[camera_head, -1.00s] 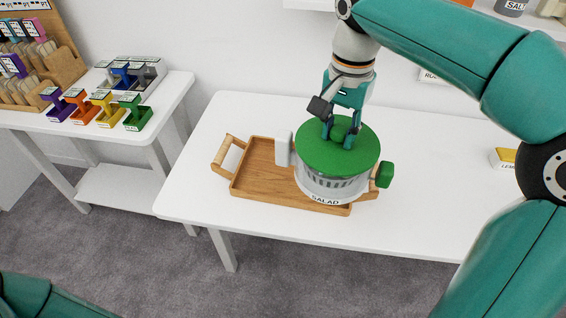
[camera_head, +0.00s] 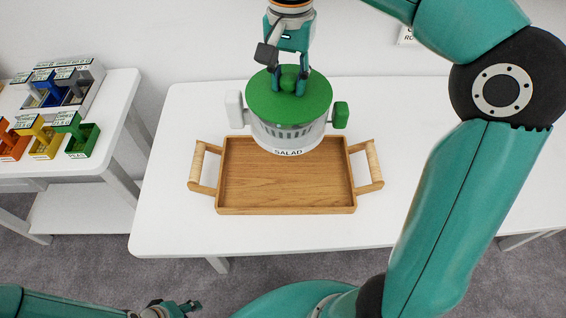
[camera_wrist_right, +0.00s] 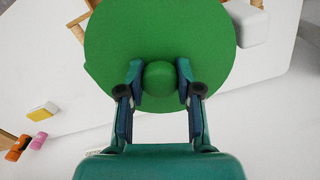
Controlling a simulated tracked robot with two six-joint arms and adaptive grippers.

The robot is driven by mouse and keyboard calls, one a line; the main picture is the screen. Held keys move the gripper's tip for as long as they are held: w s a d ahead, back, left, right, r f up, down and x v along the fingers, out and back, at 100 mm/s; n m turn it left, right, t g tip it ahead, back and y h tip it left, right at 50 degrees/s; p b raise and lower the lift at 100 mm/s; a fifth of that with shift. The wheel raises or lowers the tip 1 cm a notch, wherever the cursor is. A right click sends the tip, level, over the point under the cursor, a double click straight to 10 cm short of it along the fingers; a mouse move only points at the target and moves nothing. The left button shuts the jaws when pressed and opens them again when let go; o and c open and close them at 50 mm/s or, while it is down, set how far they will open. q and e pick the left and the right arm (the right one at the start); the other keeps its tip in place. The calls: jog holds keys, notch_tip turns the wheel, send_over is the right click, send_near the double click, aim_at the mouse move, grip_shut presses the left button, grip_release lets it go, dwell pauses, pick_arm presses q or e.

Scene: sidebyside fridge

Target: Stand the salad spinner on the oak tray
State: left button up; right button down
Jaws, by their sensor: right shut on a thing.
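The salad spinner (camera_head: 286,138) has a green lid, a clear slotted bowl with a SALAD label, a white handle at left and a green knob at right. My right gripper (camera_head: 289,88) is shut on the lid's central knob, also seen in the right wrist view (camera_wrist_right: 159,80). The spinner is upright and overlaps the far edge of the oak tray (camera_head: 285,190) in the head view; its height above the tray is unclear. The tray lies flat with two side handles, its visible floor bare. My left gripper (camera_head: 188,306) shows partly at the bottom edge; its jaws are unclear.
The white table (camera_head: 165,215) has free room around the tray. A second white table (camera_head: 90,190) at left holds yellow, green and orange holders (camera_head: 42,138) and a grey box (camera_head: 65,85). In the wrist view a yellow block (camera_wrist_right: 42,112) shows at left.

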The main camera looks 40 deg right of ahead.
notch_tip(320, 180, down, 19)
jog(key=b, duration=0.1)
jog(key=shift+w+a+f, duration=0.15)
jog(key=shift+b, duration=0.35)
jog(key=c, duration=0.8)
grip_release()
jog(key=shift+f, duration=0.1)
notch_tip(320, 180, up, 12)
jog(key=shift+r+p, duration=0.15)
jog(key=shift+p, duration=0.3)
